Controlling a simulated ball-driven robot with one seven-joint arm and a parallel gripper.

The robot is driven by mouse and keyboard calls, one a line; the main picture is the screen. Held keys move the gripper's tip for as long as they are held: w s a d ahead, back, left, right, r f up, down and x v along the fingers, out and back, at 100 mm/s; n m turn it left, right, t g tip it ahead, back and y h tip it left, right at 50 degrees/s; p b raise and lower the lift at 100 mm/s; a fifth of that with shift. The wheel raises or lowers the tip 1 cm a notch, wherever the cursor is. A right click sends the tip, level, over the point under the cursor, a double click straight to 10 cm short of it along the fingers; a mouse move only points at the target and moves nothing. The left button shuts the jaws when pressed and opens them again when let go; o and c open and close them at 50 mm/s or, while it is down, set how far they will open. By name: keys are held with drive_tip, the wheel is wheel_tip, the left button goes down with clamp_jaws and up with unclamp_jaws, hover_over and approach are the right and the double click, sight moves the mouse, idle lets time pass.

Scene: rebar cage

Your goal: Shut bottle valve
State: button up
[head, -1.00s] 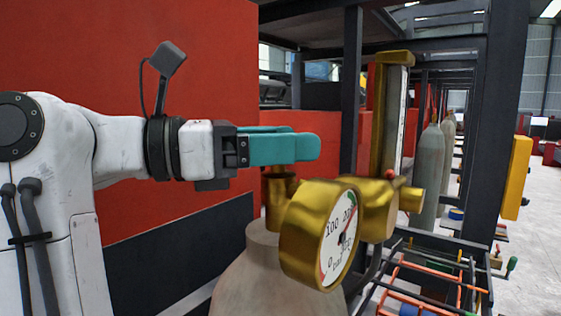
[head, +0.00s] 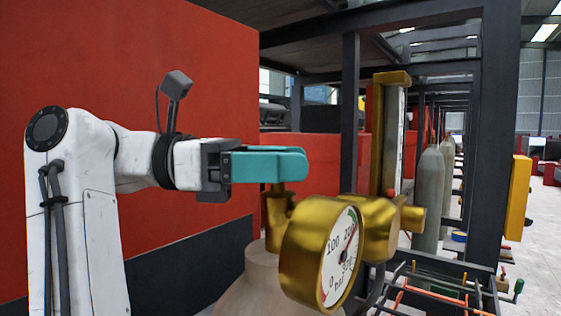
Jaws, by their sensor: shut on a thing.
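The gas bottle (head: 250,287) stands at lower centre in the head view, only its pale upper shoulder showing. A brass valve (head: 277,222) rises from its top. My gripper (head: 296,165) has teal fingers and reaches in from the left, level, at the top of the valve. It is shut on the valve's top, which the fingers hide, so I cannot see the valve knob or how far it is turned. A brass pressure gauge (head: 340,256) is attached to the right of the valve, its white dial facing right.
A tall brass flowmeter tube (head: 388,135) stands behind the gauge. A red wall panel (head: 120,60) fills the left. Dark frame posts (head: 483,140), more grey bottles (head: 431,195) and a yellow box (head: 518,197) are at right. Pale floor shows beyond.

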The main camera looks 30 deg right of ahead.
drive_tip(key=o, duration=1)
drive_tip(key=shift+o, duration=0.2)
drive_tip(key=b+v, duration=0.1)
drive_tip(key=v, duration=0.6)
drive_tip(key=shift+w+a+b, duration=0.2)
drive_tip(key=shift+a+b, duration=0.05)
drive_tip(key=shift+b, duration=0.1)
